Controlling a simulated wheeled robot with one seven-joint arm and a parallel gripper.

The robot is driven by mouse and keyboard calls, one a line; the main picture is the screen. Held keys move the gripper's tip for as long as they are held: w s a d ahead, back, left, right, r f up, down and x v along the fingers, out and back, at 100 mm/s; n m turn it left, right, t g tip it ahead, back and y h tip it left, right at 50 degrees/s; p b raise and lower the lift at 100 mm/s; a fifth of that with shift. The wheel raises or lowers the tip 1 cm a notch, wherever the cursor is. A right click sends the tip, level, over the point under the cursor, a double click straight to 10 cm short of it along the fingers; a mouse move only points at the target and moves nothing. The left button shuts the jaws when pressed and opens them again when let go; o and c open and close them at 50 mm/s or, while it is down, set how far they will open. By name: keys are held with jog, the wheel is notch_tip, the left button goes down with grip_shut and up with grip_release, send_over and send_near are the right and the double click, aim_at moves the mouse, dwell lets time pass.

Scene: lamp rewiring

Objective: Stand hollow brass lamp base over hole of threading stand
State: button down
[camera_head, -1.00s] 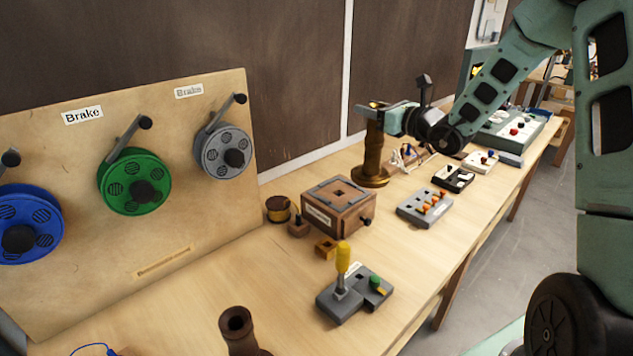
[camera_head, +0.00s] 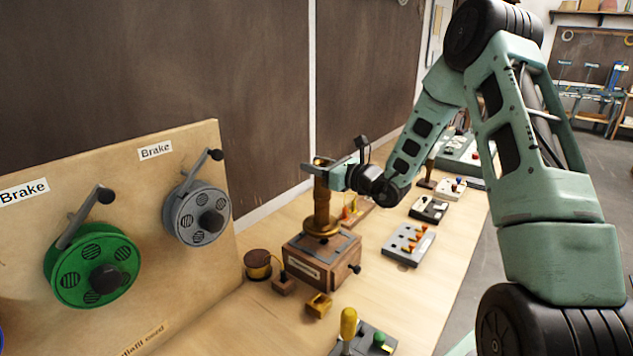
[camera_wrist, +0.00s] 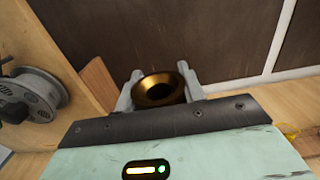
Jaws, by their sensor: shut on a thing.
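The brass lamp base (camera_head: 322,208) is upright, its flared foot at the top face of the wooden threading stand (camera_head: 310,262). I cannot tell whether the foot rests on the stand or hangs just above it. My gripper (camera_head: 320,166) is shut on the upper end of the lamp base. In the wrist view the fingers (camera_wrist: 160,88) flank the hollow brass rim (camera_wrist: 158,90). The stand's hole is hidden beneath the foot.
A panel with the green reel (camera_head: 92,266) and the grey reel (camera_head: 198,212) stands at left. A spool (camera_head: 257,265) and a small brass block (camera_head: 318,304) lie near the stand. A grey switch box (camera_head: 408,244) is to its right. A yellow-handled device (camera_head: 348,326) stands in front.

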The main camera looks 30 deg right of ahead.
aim_at(317, 181)
jog(key=shift+f+p, duration=0.6)
jog(key=shift+f, duration=1.6)
jog(key=c, duration=1.3)
grip_release()
jog(key=shift+f, duration=0.15)
jog(key=o, duration=0.4)
jog(key=shift+o, duration=0.2)
